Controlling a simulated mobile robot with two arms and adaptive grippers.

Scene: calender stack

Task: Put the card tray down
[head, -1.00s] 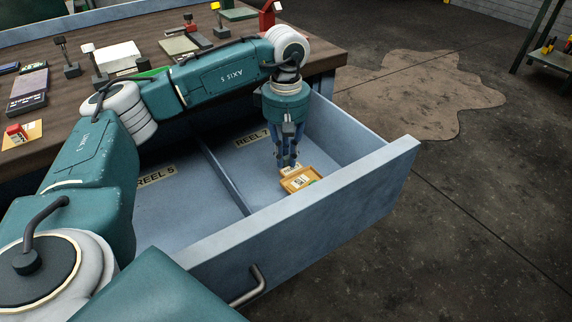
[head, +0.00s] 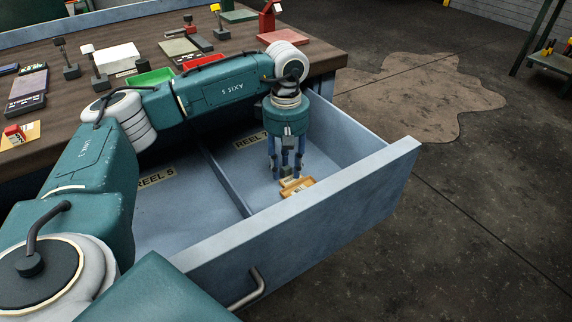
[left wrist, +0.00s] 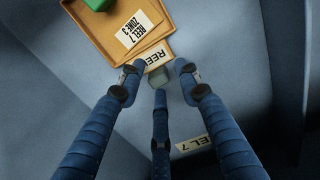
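The card tray (head: 298,187) is a small shallow orange-brown tray low in the right compartment of the open drawer, near its front wall. In the left wrist view, the tray (left wrist: 106,25) shows a "REEL 7 ZONE 3" label, a green block inside and a tab (left wrist: 157,55) marked REEL. My left gripper (head: 287,174) points down just behind the tray, its blue fingers spread. In the left wrist view, the fingertips (left wrist: 160,74) stand apart around the tab's end, with no clear grip on it. Fingers hide part of the tray in the head view. My right gripper is not in view.
The blue-grey drawer (head: 335,192) has a divider (head: 226,180) between its REEL 5 and REEL 7 compartments. The left compartment looks empty where visible. The wooden bench (head: 75,110) behind holds boxes, a green tray (head: 152,77) and a red tray (head: 198,61).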

